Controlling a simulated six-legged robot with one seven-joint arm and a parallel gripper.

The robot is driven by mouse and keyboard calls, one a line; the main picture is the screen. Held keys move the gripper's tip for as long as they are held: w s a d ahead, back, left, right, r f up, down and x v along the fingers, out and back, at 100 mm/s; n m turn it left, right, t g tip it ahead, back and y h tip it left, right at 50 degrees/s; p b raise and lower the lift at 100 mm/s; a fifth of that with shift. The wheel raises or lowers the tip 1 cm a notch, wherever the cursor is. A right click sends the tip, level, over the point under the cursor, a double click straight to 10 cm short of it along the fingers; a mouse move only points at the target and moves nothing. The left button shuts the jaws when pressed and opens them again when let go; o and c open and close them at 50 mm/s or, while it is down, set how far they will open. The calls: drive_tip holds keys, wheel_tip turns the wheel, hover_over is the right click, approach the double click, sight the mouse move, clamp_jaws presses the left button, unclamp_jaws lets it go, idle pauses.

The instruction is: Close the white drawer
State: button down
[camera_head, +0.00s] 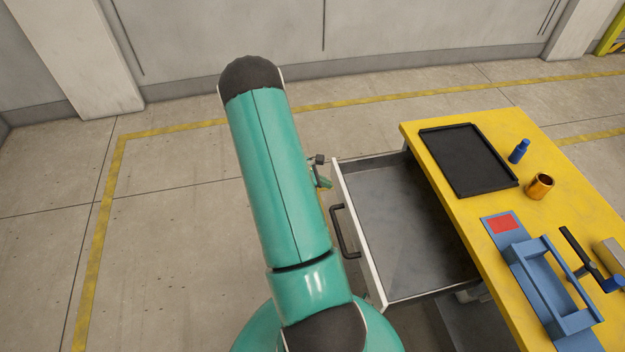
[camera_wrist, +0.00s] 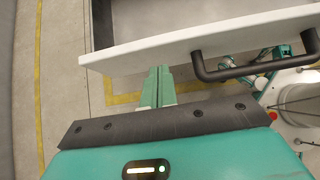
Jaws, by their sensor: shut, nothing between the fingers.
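The white drawer (camera_head: 375,250) stands pulled out from under the yellow table, its grey inside empty. Its white front panel faces left and carries a black handle (camera_head: 341,232). In the wrist view the white front panel (camera_wrist: 180,45) crosses the top, with the black handle (camera_wrist: 240,72) to the right of my fingers. My gripper (camera_wrist: 158,72) is shut and empty, its green fingertips close to the lower edge of the panel in that view. I cannot tell whether they touch it. In the head view my arm hides most of the gripper, near the panel's far end.
The yellow table (camera_head: 465,205) bears a black tray (camera_head: 470,160), a blue bottle (camera_head: 519,151), an orange cup (camera_head: 540,186), a blue fixture (camera_head: 548,290) with a red patch, and a black-handled tool (camera_head: 583,255).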

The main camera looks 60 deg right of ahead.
drive_tip(key=shift+s+d, duration=0.8)
drive_tip(key=shift+s, duration=0.05)
drive_tip(key=s+d, duration=2)
drive_tip(key=shift+s+d, duration=0.15)
drive_tip(key=w+a+f+v, duration=0.1)
drive_tip(key=f+v, duration=0.1)
drive_tip(key=v, duration=1.1)
drive_tip(key=shift+w, duration=0.2)
drive_tip(key=shift+a, duration=0.15)
